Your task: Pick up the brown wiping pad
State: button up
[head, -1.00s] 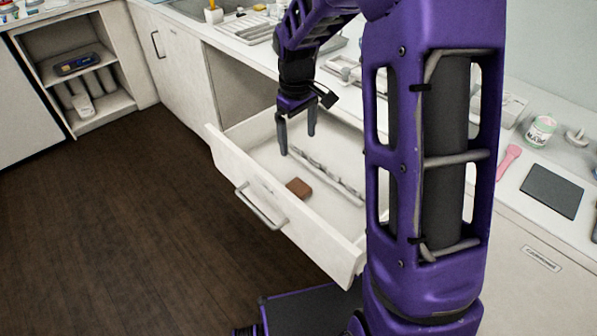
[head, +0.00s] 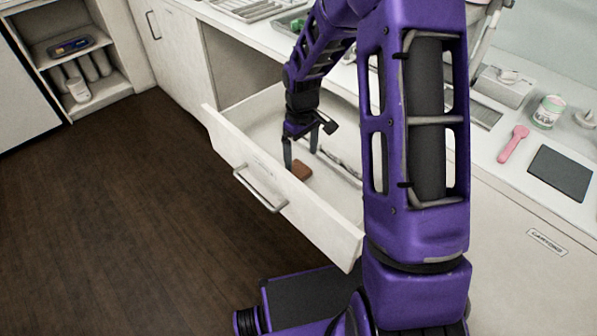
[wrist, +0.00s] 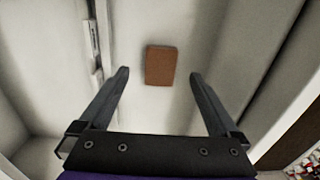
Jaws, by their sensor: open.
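The brown wiping pad (head: 301,171) lies flat on the floor of the open drawer (head: 331,232). In the wrist view the pad (wrist: 161,65) is a small brown rectangle just beyond my fingertips, roughly centred between them. My gripper (head: 301,158) is open and points down inside the drawer, close to the pad. In the wrist view the two fingers (wrist: 159,76) stand wide apart with nothing between them. I cannot tell the exact height of the fingertips above the drawer floor.
A long thin divider (wrist: 93,45) runs along the drawer floor beside the pad. The drawer's front wall with its handle (head: 259,190) is near my gripper. On the counter are a pink spatula (head: 513,143), a dark square plate (head: 560,172) and a jar (head: 548,112).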

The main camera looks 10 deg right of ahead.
aim_at(300, 169)
notch_tip(300, 169, down, 5)
jog(key=shift+a+f+b, duration=0.1)
jog(key=shift+b, duration=0.4)
jog(key=c, duration=1.4)
notch_tip(300, 169, up, 10)
jog(key=shift+r+p, duration=0.1)
jog(key=shift+p, duration=0.8)
